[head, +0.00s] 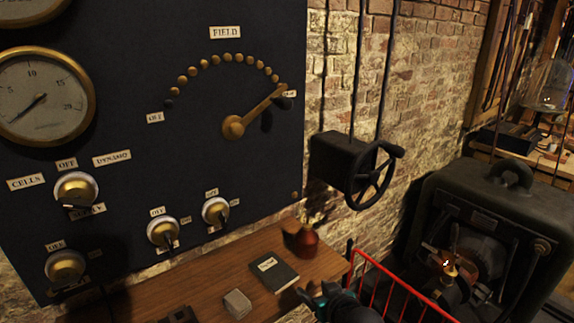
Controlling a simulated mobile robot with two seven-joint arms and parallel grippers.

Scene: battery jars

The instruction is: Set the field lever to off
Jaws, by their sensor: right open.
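The field lever (256,112) is a brass arm on a round hub, mounted on the dark panel under the FIELD label (225,32). It points up and right to the right end of an arc of brass studs (227,58). Its tip partly covers a small label (290,94) there. A label that seems to read OFF (156,117) sits at the arc's left end, by a dark stud (168,104). My right gripper (318,292) is low at bottom centre, open, well below and right of the lever and apart from it. My left gripper is out of view.
A wooden shelf (215,275) below the panel holds a dark book (274,272), a pale block (237,304) and a reddish pot (302,240). A black handwheel (372,175) projects right of the panel. A red rail (400,290) and a dark machine (480,235) are at right.

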